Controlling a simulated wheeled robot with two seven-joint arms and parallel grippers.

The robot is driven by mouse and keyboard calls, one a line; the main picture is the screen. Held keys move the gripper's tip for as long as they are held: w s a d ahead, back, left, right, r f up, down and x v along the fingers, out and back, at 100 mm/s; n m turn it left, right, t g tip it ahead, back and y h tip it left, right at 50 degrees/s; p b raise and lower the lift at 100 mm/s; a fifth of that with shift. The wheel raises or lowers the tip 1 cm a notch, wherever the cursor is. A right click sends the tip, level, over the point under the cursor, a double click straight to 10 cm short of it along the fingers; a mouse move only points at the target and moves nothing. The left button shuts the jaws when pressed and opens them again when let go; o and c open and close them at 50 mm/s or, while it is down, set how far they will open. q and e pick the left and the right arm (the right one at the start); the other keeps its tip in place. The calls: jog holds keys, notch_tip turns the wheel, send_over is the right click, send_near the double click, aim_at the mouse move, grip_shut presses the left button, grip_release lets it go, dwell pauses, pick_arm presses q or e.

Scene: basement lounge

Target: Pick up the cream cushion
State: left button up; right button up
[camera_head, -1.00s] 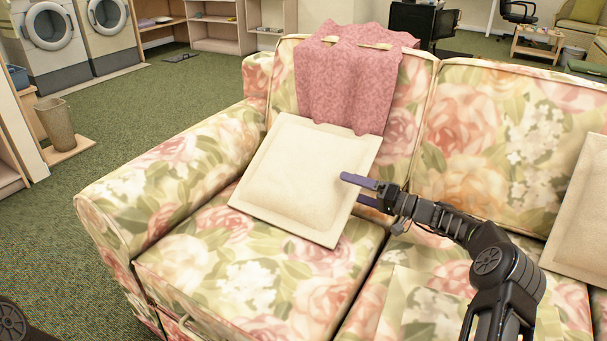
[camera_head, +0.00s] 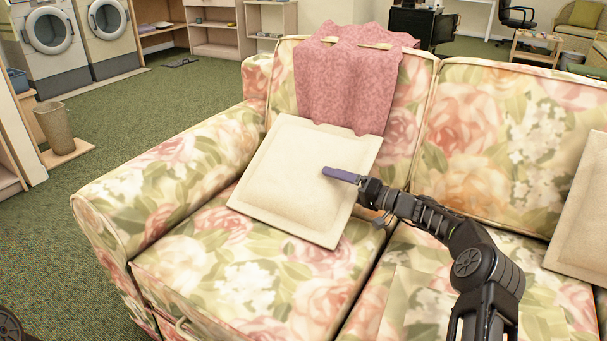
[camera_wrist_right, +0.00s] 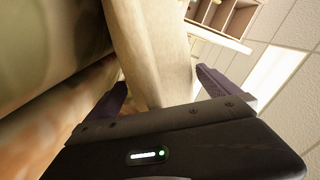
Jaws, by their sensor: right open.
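A cream cushion (camera_head: 295,185) leans on the left seat of the floral sofa, tilted against its back. My right gripper (camera_head: 328,173) reaches in from the right. One finger lies over the cushion's face near its right edge; the other finger is hidden in the head view. In the right wrist view the cushion's edge (camera_wrist_right: 150,50) stands between the two open fingers (camera_wrist_right: 160,93), with a gap visible on the right side. Whether a finger touches it I cannot tell. My left gripper is not in view.
The floral sofa (camera_head: 190,165) fills the middle, with a pink blanket (camera_head: 345,75) over its back above the cushion. A second cream cushion (camera_head: 583,215) leans at the far right.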

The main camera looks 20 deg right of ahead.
jog(key=shift+c, duration=0.6)
jog(key=c, duration=1.2)
